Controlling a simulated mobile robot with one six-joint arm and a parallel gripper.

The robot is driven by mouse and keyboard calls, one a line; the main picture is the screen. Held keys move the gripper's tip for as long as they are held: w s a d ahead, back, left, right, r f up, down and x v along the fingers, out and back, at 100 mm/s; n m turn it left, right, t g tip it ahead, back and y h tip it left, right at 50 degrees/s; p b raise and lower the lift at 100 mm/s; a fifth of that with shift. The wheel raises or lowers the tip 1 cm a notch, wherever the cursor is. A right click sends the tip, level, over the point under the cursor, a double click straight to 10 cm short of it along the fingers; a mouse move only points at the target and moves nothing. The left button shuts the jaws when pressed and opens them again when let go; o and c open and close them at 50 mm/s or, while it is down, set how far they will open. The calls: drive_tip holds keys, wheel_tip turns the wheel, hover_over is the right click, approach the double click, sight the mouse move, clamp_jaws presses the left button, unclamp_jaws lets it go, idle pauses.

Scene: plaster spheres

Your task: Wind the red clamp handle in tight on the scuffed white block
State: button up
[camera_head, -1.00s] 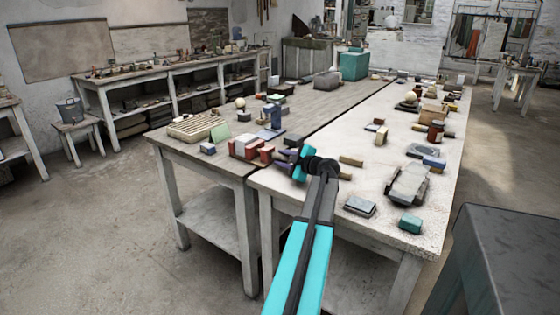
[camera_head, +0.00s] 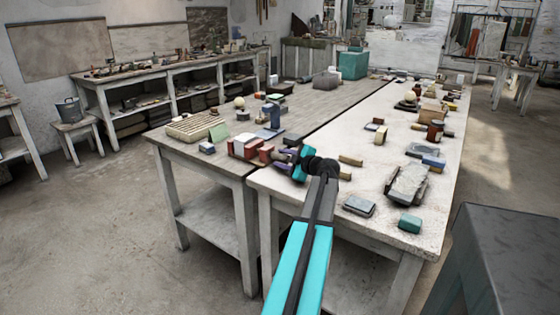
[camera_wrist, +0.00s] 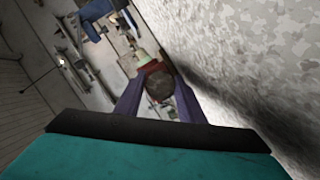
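The scuffed white block (camera_head: 240,139) sits in a red clamp (camera_head: 246,152) near the front edge of the grey table. My gripper (camera_head: 279,158) comes in from the right, at the clamp's right-hand side, low above the table. In the wrist view, its two purple fingers (camera_wrist: 159,92) lie on either side of a round dark handle end (camera_wrist: 159,86), with red (camera_wrist: 151,67) showing behind it. The handle fills nearly all the space between the fingertips. Whether they press on it I cannot tell. The screw and most of the block are hidden in the wrist view.
A blue block stand (camera_head: 272,117) stands behind the clamp, and a ribbed tray (camera_head: 193,127) lies to its left. Wooden pieces (camera_head: 351,161) and a grey tool (camera_head: 407,183) lie on the pale table at right. The table's front edge is close.

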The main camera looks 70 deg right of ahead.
drive_tip(key=b+v, duration=0.1)
drive_tip(key=v, duration=1.2)
drive_tip(key=shift+s+a, duration=0.15)
drive_tip(key=shift+r, duration=0.1)
